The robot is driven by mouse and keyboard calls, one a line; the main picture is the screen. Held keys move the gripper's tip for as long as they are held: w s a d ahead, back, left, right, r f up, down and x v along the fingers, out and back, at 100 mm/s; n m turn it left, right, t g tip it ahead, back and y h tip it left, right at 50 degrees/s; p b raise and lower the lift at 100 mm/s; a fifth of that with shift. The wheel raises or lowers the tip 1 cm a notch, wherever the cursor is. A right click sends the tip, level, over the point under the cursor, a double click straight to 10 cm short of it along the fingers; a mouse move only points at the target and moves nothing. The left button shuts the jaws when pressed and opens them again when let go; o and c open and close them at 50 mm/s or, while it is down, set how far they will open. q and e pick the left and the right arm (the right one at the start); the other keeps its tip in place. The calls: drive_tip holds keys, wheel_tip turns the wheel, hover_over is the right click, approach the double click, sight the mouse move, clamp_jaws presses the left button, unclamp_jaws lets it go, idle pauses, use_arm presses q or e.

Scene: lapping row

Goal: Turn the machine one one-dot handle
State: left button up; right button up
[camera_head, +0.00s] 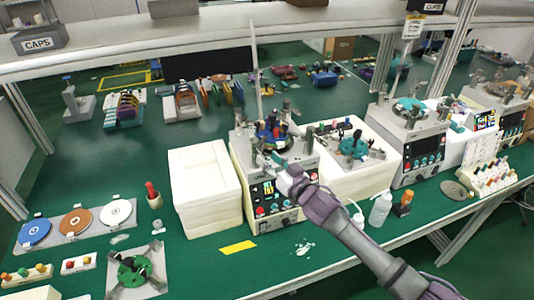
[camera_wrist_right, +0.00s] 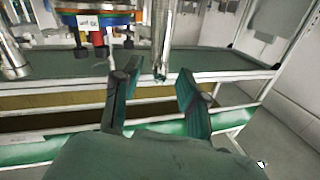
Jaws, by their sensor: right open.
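A lapping machine (camera_head: 274,197) with a front control panel stands at the middle of the green bench. I take it as machine one, though I cannot read a number on it. My right arm reaches in from the lower right, and its gripper (camera_head: 278,163) is over the machine's front top edge. In the right wrist view the gripper (camera_wrist_right: 157,92) is open and empty, fingers apart. An upright metal post (camera_wrist_right: 163,38) stands ahead between the fingertips, not clasped. A coloured round stack (camera_wrist_right: 95,18) is at upper left. I cannot make out a one-dot handle. My left gripper is out of view.
A white foam block (camera_head: 206,190) stands close left of the machine. Another white block (camera_head: 360,183) with a teal fixture is at its right. Bottles (camera_head: 380,208) stand near the front edge. A second machine (camera_head: 410,145) is farther right. A yellow strip (camera_head: 238,247) lies in front.

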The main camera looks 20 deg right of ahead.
drive_tip(key=shift+x, duration=0.85)
clamp_jaws()
